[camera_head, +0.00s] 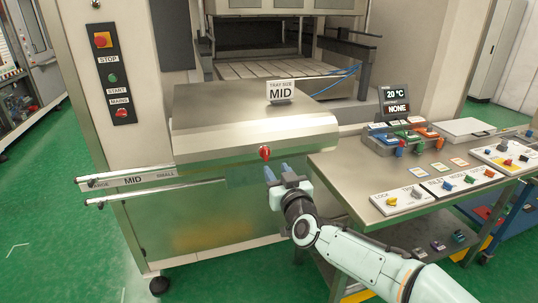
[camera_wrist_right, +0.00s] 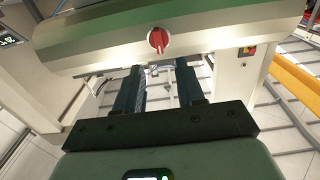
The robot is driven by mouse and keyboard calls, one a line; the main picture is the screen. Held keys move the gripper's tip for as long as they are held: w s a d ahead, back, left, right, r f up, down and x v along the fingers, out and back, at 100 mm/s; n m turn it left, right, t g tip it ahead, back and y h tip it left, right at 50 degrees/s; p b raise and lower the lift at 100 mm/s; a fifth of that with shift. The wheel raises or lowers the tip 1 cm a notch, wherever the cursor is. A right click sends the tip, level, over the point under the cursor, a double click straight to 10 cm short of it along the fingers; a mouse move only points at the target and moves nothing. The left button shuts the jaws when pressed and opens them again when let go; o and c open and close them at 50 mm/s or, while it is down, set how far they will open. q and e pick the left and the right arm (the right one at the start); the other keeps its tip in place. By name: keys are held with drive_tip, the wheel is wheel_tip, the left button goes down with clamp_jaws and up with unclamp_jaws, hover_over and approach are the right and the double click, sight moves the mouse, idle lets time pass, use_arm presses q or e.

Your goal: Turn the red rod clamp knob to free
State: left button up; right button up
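The red rod clamp knob (camera_head: 265,152) sits on the front face of the steel housing (camera_head: 240,122), and its grip stands about upright. In the right wrist view the knob (camera_wrist_right: 158,40) is ahead of the fingers, with a pale line on its grip. My right gripper (camera_head: 278,170) is just below and right of the knob in the head view, apart from it. In the right wrist view its fingers (camera_wrist_right: 158,85) are spread with nothing between them. My left gripper is in neither view.
A horizontal rod with a LARGE, MID, SMALL scale (camera_head: 135,181) sticks out left of the housing. A steel table (camera_head: 345,170) with coloured parts stands at right. A MID tray size sign (camera_head: 281,91) stands on the housing. Stop and start buttons (camera_head: 112,77) are at left.

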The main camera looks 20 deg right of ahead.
sight(267, 155)
drive_tip(key=w+p, duration=0.2)
drive_tip(key=w, duration=0.5)
drive_tip(key=shift+a+r, duration=0.1)
drive_tip(key=shift+w, duration=0.7)
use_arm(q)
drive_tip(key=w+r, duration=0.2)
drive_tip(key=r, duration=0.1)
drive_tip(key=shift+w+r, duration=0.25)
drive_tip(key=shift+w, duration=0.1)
use_arm(e)
drive_tip(key=shift+s, duration=0.1)
drive_tip(key=shift+c, duration=0.3)
clamp_jaws()
